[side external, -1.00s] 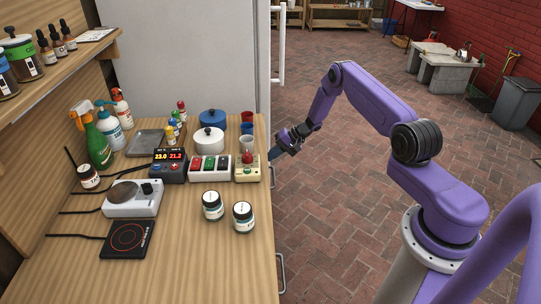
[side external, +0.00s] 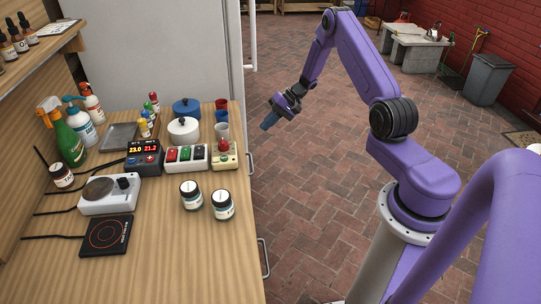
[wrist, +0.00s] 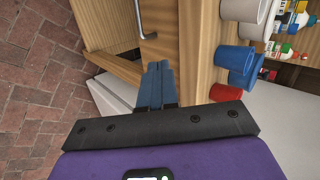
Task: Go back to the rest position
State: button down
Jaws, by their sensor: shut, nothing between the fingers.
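My gripper (side external: 268,123) hangs over the brick floor, to the right of the wooden counter (side external: 170,262) and clear of its edge in the side external view. Its blue fingers are together and hold nothing. In the wrist view the shut fingers (wrist: 156,82) point toward the counter's side, where a metal handle shows.
The brick floor (side external: 315,215) beside the counter is open.

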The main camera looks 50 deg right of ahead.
jog(key=s+a+r+n+g, duration=0.2)
jog(key=s+a+r+n, duration=0.15)
jog(key=a, duration=0.45)
jog(key=s+a+r+n+g+h, duration=0.1)
jog(key=s+a+r+n+g, duration=0.3)
jog(key=a, duration=0.4)
jog(key=s+a+r+n+g, duration=0.1)
jog(key=s+a+r+n, duration=0.1)
jog(key=s+a+r, duration=0.35)
jog(key=s+a+r+n+h, duration=0.1)
jog(key=s+r+n+h, duration=0.1)
jog(key=s, duration=0.6)
jog(key=s+a+r+n+t+h, duration=0.1)
jog(key=s+r+n+h, duration=0.1)
jog(key=s+n, duration=0.3)
jog(key=s+a+r+n+t+h, duration=0.1)
jog(key=s+r+n, duration=0.2)
jog(key=s, duration=0.7)
jog(key=shift+s+r+h, duration=0.15)
jog(key=shift+s+h, duration=0.15)
jog(key=shift+h, duration=0.1)
jog(key=shift+n, duration=0.25)
